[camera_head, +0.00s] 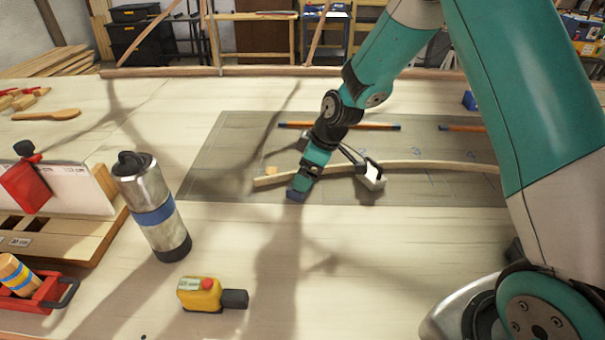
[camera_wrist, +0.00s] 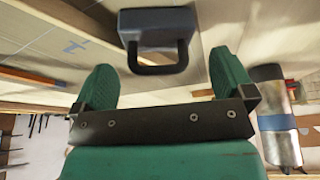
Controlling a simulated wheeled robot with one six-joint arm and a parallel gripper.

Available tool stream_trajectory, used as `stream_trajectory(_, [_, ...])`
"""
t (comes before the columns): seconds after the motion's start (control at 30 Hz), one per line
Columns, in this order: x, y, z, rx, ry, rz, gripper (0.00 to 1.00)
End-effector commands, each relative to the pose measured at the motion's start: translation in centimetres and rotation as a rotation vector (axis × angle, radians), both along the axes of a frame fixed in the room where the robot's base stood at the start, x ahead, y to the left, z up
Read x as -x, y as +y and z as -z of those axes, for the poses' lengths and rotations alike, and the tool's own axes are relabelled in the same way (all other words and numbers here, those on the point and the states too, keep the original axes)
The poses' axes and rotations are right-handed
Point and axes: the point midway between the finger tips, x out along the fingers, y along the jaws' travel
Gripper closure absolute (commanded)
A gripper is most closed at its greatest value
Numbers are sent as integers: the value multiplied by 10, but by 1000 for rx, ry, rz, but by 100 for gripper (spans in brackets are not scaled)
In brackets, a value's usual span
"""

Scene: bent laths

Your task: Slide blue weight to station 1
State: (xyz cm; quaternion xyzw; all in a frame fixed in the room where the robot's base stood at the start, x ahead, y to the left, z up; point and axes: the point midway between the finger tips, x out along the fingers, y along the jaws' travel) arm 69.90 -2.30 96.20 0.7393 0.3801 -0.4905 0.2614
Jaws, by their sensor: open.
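In the wrist view the weight (camera_wrist: 158,22) has a black loop handle (camera_wrist: 158,69). My gripper (camera_head: 309,171) is above it, fingers apart. The green fingers (camera_wrist: 165,78) stand on either side of the handle, with gaps, not touching it. The lath (camera_head: 420,164) curves rightward across the mat.
A steel flask (camera_head: 152,205) with a blue band stands left of the mat; it also shows in the wrist view (camera_wrist: 276,115). A yellow tape measure (camera_head: 200,294) lies in front. Orange pencils (camera_head: 365,126) lie behind the lath. A small wooden block (camera_head: 271,171) is near its left end.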

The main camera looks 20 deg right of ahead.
Motion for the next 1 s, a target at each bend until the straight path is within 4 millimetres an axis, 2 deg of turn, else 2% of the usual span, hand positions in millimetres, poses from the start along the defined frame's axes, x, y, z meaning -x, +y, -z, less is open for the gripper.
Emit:
stream_trajectory(0.1, [-3,6,15,0,2,-1,0])
stream_trajectory(0.23, [-6,9,25,0,0,0,0])
stream_trajectory(0.6, [-8,10,30,0,-1,0,0])
stream_trajectory(0.63, [-8,10,30,0,-1,0,2])
stream_trajectory(0.9, [-7,10,30,0,0,0,63])
stream_trajectory(0.93, [-7,10,30,0,0,0,4])
stream_trajectory(0.97, [-7,10,30,0,0,0,0])
stream_trajectory(1.0, [-7,10,30,0,0,0,0])
